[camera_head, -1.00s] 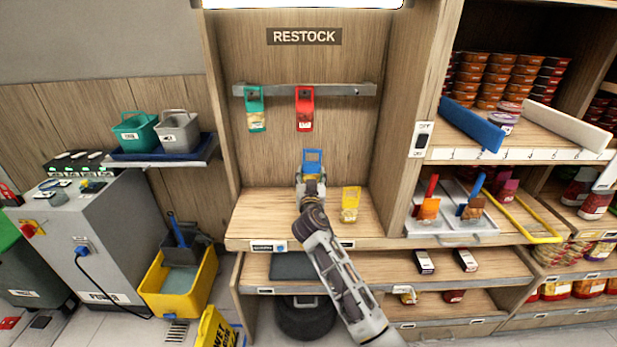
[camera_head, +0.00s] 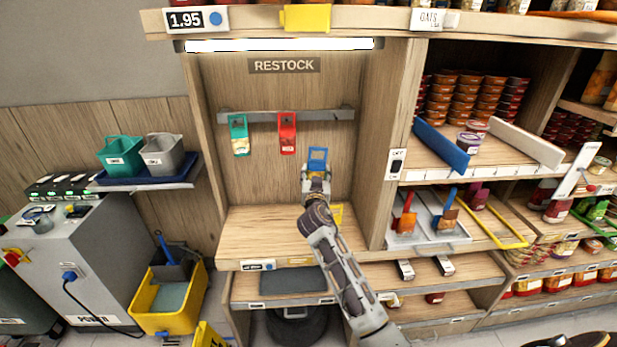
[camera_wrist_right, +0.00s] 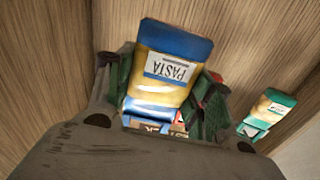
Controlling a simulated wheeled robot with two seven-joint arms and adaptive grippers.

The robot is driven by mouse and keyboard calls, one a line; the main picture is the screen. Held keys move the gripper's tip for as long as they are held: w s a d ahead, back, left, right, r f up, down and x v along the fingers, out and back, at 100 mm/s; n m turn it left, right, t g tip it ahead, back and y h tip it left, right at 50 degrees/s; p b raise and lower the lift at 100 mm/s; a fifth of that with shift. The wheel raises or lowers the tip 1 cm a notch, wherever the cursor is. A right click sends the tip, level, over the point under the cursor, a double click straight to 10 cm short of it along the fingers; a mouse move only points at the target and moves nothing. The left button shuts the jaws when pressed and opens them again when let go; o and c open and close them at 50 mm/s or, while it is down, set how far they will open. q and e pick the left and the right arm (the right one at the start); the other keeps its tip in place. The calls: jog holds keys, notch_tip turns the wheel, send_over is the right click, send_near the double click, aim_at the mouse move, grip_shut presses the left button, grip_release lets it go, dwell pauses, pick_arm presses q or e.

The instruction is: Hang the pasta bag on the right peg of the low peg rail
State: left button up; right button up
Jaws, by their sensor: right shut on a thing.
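The pasta bag (camera_head: 317,155), blue at the top, is in my right gripper (camera_head: 316,175). In the wrist view the pasta bag (camera_wrist_right: 172,68) shows a "PASTA" label upside down, between the two fingers of the right gripper (camera_wrist_right: 165,105), which are shut on it. The low peg rail (camera_head: 263,117) runs across the back panel, above the bag. A green bag (camera_head: 239,137) hangs at its left and a red bag (camera_head: 287,135) near its middle. The rail's right part is bare. The pasta bag is below and right of the red bag. My left gripper is out of view.
Below the rail is a wooden shelf (camera_head: 255,232). The niche's right wall (camera_head: 378,140) is close to the arm. In the wrist view a teal bag (camera_wrist_right: 268,112) appears at the right.

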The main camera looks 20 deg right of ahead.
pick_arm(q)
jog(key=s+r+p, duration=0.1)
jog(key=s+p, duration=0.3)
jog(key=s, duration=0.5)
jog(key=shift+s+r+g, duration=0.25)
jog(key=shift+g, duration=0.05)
pick_arm(e)
jog(key=s+d+r+y, duration=0.1)
jog(key=d+r, duration=0.5)
jog(key=r, duration=0.3)
jog(key=shift+r+t+y, duration=0.2)
jog(key=shift+t+y, duration=0.2)
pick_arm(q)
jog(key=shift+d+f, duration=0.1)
pick_arm(e)
jog(key=shift+w, duration=0.35)
pick_arm(q)
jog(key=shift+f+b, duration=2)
jog(key=shift+b, duration=0.05)
pick_arm(e)
jog(key=f+x, duration=0.1)
jog(key=x, duration=0.9)
jog(key=shift+f, duration=0.35)
jog(key=shift+w, duration=0.1)
